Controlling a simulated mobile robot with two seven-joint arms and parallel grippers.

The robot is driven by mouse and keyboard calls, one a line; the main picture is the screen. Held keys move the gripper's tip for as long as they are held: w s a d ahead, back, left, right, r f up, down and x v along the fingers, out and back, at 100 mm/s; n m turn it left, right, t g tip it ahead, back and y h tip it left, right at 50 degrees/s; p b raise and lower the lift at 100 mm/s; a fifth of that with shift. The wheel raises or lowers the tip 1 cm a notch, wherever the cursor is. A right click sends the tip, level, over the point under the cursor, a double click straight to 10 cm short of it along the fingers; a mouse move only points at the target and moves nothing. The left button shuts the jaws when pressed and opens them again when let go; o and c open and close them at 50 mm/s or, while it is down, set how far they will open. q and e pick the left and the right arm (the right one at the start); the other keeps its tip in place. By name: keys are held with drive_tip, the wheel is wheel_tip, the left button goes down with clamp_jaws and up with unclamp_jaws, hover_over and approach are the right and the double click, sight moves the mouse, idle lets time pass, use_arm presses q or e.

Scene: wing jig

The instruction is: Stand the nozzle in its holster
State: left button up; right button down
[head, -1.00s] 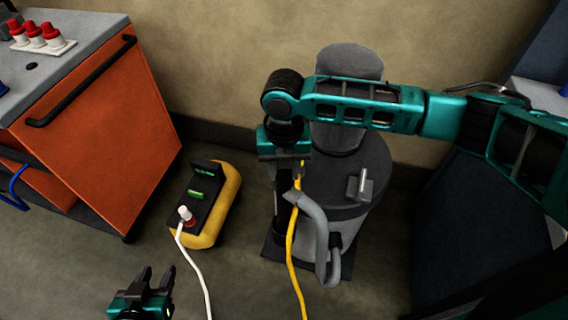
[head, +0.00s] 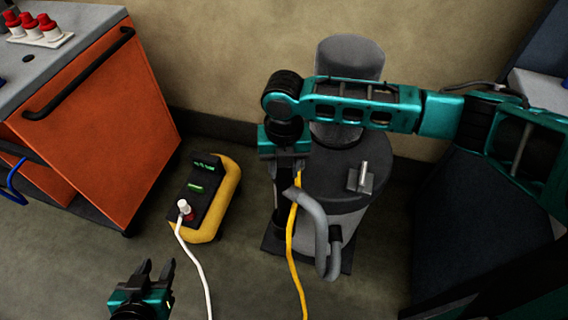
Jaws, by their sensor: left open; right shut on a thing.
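My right gripper (head: 285,172) points down beside the dark drum-shaped machine (head: 345,190). It is shut on the dark nozzle (head: 283,212), which hangs roughly upright at the machine's left side. A grey hose (head: 319,225) curves from near the gripper down the machine's front. I cannot clearly make out the holster, and the nozzle's lower end is hard to separate from the dark machine and base. A small grey bracket with an upright pin (head: 361,180) sits on the machine's top. My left gripper (head: 157,272) is open and empty at the lower left, above the floor.
A yellow-and-black power unit (head: 205,195) stands on the floor with a white cable (head: 198,262) plugged in. A yellow cord (head: 292,250) runs down past the nozzle. An orange cabinet (head: 100,120) stands at left. Floor between the cables is clear.

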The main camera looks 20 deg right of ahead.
drive_tip(key=shift+f+b, duration=0.8)
drive_tip(key=shift+f, duration=1.15)
drive_tip(key=c, duration=0.6)
unclamp_jaws()
drive_tip(key=shift+r, duration=0.1)
wheel_tip(320, 180, up, 13)
drive_tip(key=shift+f+p, duration=0.1)
drive_tip(key=shift+p, duration=0.7)
drive_tip(key=shift+a, duration=0.1)
